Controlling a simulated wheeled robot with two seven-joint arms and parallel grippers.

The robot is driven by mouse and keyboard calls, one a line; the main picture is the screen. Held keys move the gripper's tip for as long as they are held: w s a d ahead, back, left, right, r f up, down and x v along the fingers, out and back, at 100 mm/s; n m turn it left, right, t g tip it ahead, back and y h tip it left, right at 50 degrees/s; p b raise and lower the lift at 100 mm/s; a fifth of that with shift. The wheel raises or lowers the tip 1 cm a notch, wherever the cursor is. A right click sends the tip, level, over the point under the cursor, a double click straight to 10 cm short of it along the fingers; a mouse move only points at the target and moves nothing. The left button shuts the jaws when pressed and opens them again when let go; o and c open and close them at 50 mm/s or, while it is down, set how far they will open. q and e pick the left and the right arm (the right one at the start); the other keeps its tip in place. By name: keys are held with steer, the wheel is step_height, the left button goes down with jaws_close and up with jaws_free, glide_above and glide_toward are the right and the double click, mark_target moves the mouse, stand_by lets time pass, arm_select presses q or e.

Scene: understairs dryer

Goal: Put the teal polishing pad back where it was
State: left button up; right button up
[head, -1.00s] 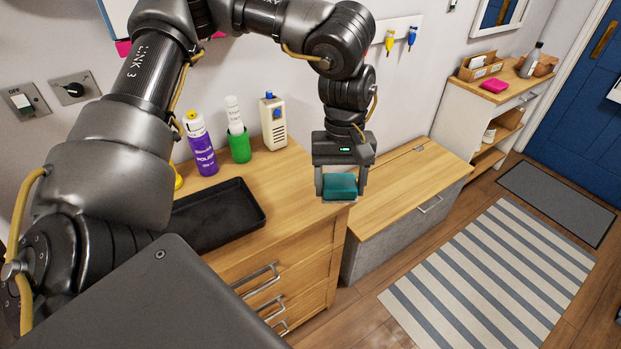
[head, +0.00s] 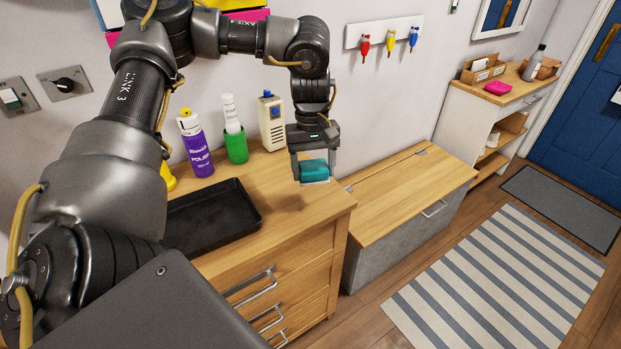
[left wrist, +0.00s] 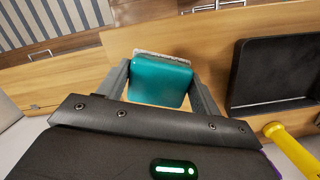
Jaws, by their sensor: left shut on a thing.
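The teal polishing pad (head: 314,169) is held between the fingers of my left gripper (head: 312,172). The gripper is over the right part of the wooden drawer unit's top (head: 285,200), and the pad appears to be a little above the surface. In the left wrist view the pad (left wrist: 160,80) fills the space between the two fingers, with a pale layer along its far edge. A black tray (head: 212,215) lies on the same top, left of the gripper, and looks empty. My right gripper is not in view.
A purple polish bottle (head: 196,145), a green cup (head: 237,146) with a white tube in it and a cream device (head: 271,122) stand along the wall. A yellow object (head: 167,177) is behind the tray. A wooden-topped bench (head: 400,195) stands right of the drawers.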

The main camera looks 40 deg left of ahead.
mark_target(311, 193)
arm_select(q)
steer(key=f, duration=0.1)
steer(key=w+a+f, duration=0.1)
steer(key=a+f, duration=0.1)
steer(key=shift+w+f, duration=0.3)
steer(key=shift+w, duration=0.1)
steer(key=shift+w+a+f, duration=0.1)
steer(key=shift+a+f, duration=0.05)
steer(key=shift+f, duration=0.1)
steer(key=shift+w+a+f, duration=0.1)
steer(key=shift+a+f, duration=0.05)
steer(key=shift+f, duration=0.05)
step_height(311, 193, down, 3)
steer(key=shift+w+a+f+p, duration=0.1)
steer(key=shift+a+f+p, duration=0.05)
steer(key=shift+p, duration=0.45)
steer(key=shift+f, duration=0.1)
steer(key=o, duration=1)
steer(key=shift+f, duration=0.15)
